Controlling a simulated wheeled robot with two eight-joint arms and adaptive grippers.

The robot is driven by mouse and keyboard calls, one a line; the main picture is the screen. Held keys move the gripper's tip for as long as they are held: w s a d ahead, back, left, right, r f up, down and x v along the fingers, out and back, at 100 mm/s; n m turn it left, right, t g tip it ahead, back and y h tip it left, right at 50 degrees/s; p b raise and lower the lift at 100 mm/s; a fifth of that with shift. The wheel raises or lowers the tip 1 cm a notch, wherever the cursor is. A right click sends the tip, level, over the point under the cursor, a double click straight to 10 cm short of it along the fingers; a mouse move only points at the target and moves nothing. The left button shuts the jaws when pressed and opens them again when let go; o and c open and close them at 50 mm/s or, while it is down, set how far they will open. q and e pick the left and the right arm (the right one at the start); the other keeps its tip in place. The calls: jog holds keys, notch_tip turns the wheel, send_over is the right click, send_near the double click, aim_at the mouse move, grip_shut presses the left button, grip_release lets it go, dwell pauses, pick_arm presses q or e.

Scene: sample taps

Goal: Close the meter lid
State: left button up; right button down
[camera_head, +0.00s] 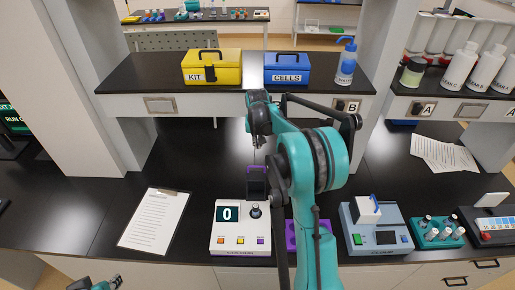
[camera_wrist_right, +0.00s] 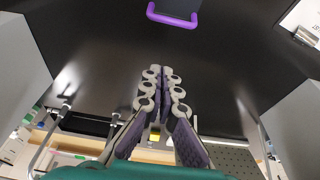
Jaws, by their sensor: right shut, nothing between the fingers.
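A white meter (camera_head: 226,240) with a "0" display and a dark knob stands on the black bench. Its dark lid (camera_head: 257,184) stands raised at the back, with a purple handle (camera_head: 257,168) on top. The purple handle also shows at the top of the right wrist view (camera_wrist_right: 172,20). My right gripper (camera_wrist_right: 163,72) is shut and empty, apart from the handle. In the head view it hangs above and behind the lid, partly hidden by my arm. Part of my left arm's end (camera_head: 95,284) shows at the bottom left edge; its fingers are not clear.
A grey-blue device (camera_head: 362,241) with a raised white lid (camera_head: 367,211) stands at right, beside a teal vial rack (camera_head: 437,233). A clipboard (camera_head: 154,221) lies at left. A shelf behind bears a yellow kit box (camera_head: 212,70), blue cells box (camera_head: 287,69) and wash bottle (camera_head: 346,66).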

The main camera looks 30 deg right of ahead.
jog(key=x, duration=0.9)
jog(key=s+a, duration=0.1)
jog(key=s+a+r, duration=0.1)
jog(key=s, duration=0.1)
jog(key=shift+s, duration=0.25)
jog(key=shift+f, duration=0.1)
jog(key=shift+a, duration=0.1)
